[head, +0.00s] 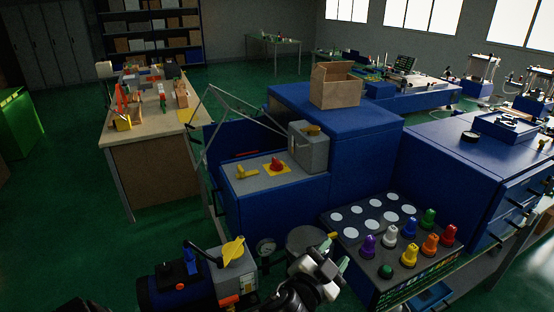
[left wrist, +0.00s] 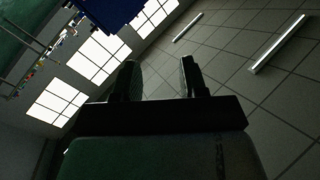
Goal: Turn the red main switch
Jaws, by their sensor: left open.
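The red switch (head: 277,163) sits on a yellow plate on the grey top of a blue cabinet, in the middle of the head view. Its handle is small and its exact turn angle is hard to tell. My left gripper (head: 334,254) is at the bottom centre, nearer to me than the switch and apart from it. In the left wrist view the left gripper (left wrist: 159,78) is open with nothing between its fingers; windows and ceiling show beyond. The switch is not visible there. My right gripper is not in view.
A wire-frame guard (head: 238,104) rises behind. A panel of coloured knobs (head: 365,231) is at the right.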

